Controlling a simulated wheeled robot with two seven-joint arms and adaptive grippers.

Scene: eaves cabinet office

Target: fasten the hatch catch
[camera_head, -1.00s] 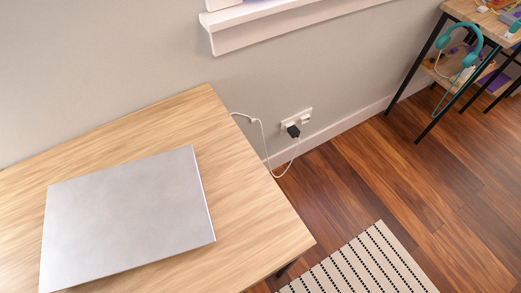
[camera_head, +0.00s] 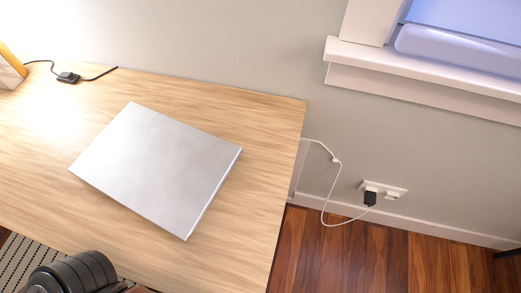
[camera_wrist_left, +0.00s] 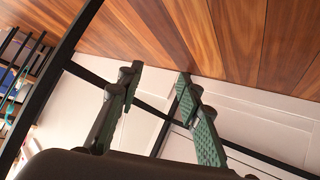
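No hatch or catch can be made out in the head view. My left gripper (camera_wrist_left: 157,80) shows in the left wrist view with its two green-padded fingers apart and nothing between them. Beyond the fingers is a pale panelled surface (camera_wrist_left: 250,115) beside the wood floor; I cannot tell whether it is part of a hatch. A dark ribbed piece of my own arm shows at the bottom left of the head view. My right gripper is in neither current view.
A wooden desk (camera_head: 262,220) holds a closed silver laptop (camera_head: 158,165) and a black adapter (camera_head: 68,77). A white cable (camera_head: 326,190) and black plug (camera_head: 370,198) hang by the wall outlet (camera_head: 395,192). Dark metal bars (camera_wrist_left: 75,50) cross the wrist view. Floor (camera_head: 345,260) right of the desk is clear.

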